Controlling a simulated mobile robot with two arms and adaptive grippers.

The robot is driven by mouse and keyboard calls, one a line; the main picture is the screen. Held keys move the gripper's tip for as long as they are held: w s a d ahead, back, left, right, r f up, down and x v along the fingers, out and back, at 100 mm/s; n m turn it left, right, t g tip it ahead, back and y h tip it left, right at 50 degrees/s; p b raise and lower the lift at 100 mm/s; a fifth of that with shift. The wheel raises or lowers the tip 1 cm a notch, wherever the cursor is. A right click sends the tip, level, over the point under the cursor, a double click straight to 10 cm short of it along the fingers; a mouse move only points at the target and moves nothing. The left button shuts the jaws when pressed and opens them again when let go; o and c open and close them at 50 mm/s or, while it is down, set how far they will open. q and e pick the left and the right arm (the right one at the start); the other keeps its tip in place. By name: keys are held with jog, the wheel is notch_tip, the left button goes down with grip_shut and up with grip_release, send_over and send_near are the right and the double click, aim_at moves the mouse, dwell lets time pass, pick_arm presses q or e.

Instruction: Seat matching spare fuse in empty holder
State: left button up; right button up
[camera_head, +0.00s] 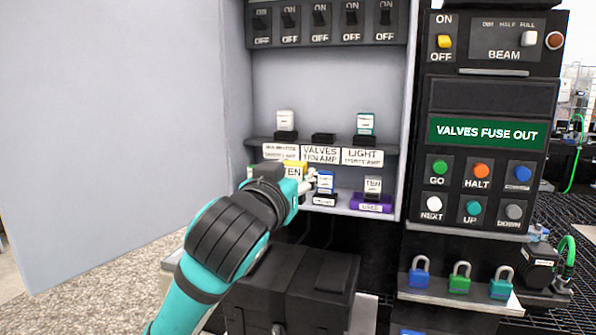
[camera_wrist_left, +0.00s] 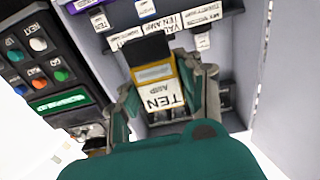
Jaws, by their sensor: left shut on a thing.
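My left gripper (camera_head: 298,178) is shut on a white fuse with a yellow band, marked TEN (camera_head: 294,170), at the lower shelf's left part. In the left wrist view the fingers (camera_wrist_left: 163,98) stand on both sides of this yellow-banded fuse (camera_wrist_left: 158,94), whose label reads TEN AMP. The empty black holder (camera_head: 323,138) is on the upper shelf above the label VALVES TEN AMP (camera_head: 320,154). The fuse is below and left of it in the head view. My right gripper is not in view.
White fuses stand in the holders left (camera_head: 285,121) and right (camera_head: 365,124) of the empty one. A blue-marked fuse (camera_head: 325,182) and another TEN fuse (camera_head: 373,186) stand on the lower shelf (camera_head: 345,211). A panel (camera_head: 487,130) reads VALVES FUSE OUT. The cabinet door (camera_head: 110,130) is open.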

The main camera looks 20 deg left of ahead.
aim_at(292, 163)
pick_arm(q)
jog(key=shift+s, duration=0.4)
jog(key=shift+r, duration=0.1)
notch_tip(292, 163, up, 12)
jog(key=p, duration=1.1)
jog(key=shift+w, duration=0.1)
